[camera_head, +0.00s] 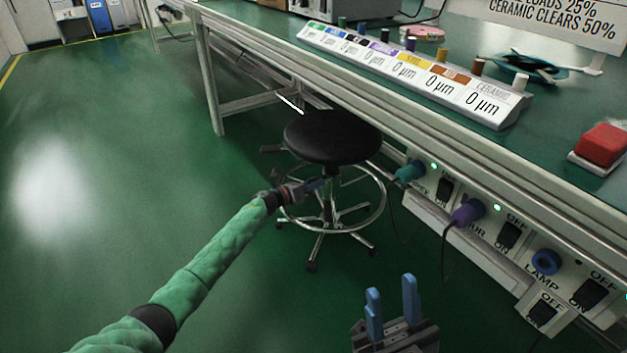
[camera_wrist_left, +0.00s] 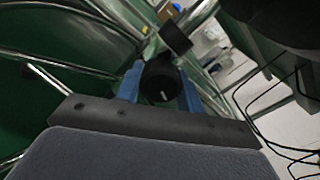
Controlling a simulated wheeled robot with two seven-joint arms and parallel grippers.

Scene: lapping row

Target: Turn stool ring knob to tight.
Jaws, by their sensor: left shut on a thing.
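The stool has a round black seat (camera_head: 333,136) and a chrome foot ring (camera_head: 372,227) on a wheeled base under the bench edge. A short white mark shows on the knob's face. The knob is too small and hidden to make out in the head view. My right gripper (camera_head: 391,303) is open and empty at the bottom, over the floor.
The bench (camera_head: 400,130) runs along the right, with a labelled block row (camera_head: 410,70) and a red button (camera_head: 601,145) on top. Its front panel carries switches and teal, purple and blue plugs (camera_head: 546,262) with hanging cords. Green floor at left is clear.

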